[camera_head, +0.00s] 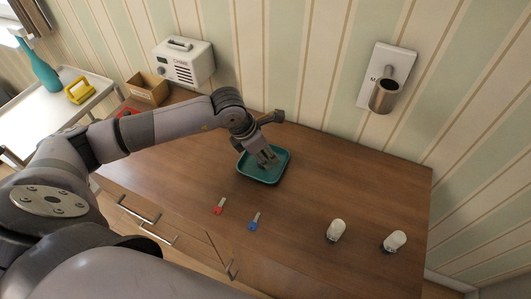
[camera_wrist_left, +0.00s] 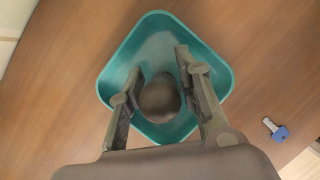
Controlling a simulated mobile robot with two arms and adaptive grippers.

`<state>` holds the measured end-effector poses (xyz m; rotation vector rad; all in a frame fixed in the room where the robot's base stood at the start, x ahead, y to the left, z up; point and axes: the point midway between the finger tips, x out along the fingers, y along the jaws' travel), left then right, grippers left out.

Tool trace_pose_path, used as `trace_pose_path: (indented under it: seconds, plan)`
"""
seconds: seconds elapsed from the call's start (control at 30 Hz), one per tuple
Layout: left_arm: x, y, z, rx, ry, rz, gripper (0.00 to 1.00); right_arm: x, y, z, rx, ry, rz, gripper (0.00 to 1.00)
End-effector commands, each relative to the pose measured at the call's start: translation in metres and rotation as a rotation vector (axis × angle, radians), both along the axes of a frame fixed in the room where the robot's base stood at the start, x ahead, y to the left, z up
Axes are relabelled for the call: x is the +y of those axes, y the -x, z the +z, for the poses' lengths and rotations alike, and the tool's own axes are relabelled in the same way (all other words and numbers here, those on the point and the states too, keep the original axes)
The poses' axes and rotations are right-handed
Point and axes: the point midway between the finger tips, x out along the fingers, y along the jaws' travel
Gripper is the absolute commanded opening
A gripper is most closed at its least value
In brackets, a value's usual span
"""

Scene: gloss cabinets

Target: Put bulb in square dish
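The teal square dish (camera_head: 283,170) stands on the wooden counter; it also shows in the left wrist view (camera_wrist_left: 221,72). My left gripper (camera_head: 267,159) reaches down over the dish. In the left wrist view its fingers (camera_wrist_left: 159,63) are apart, with a rounded dull brown-grey thing (camera_wrist_left: 160,98), perhaps a bulb, between them and over the dish. Whether both fingers press on it, and whether it touches the dish floor, I cannot tell. My right gripper is out of view.
A red-handled key-like thing (camera_head: 219,206) and a blue-handled one (camera_head: 254,222) lie near the counter's front. A white radio (camera_head: 184,64) and a wooden box (camera_head: 147,88) stand at the back left. A metal cup-shaped fixture (camera_head: 384,95) juts from the wall. The counter's right part is mostly clear.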

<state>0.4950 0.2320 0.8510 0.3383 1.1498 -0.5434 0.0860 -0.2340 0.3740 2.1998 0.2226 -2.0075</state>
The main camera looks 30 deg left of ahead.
Motion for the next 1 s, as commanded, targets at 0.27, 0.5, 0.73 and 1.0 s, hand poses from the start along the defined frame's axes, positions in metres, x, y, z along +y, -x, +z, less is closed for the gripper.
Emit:
trace_pose_path:
  seconds: [0.27, 0.5, 0.73, 1.0]
  plan:
    - [0.0, 0.0, 0.0, 0.0, 0.0, 0.0, 0.44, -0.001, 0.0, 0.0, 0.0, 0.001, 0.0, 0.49]
    - [0.0, 0.0, 0.004, 0.0, 0.0, 0.0, 0.44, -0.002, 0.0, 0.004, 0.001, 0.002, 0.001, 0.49]
    - [0.009, 0.009, 0.034, -0.005, -0.002, 0.001, 0.44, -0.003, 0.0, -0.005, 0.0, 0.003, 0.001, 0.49]
    - [0.022, 0.027, 0.087, -0.005, -0.002, 0.001, 0.44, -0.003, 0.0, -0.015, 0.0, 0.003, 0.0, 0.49]
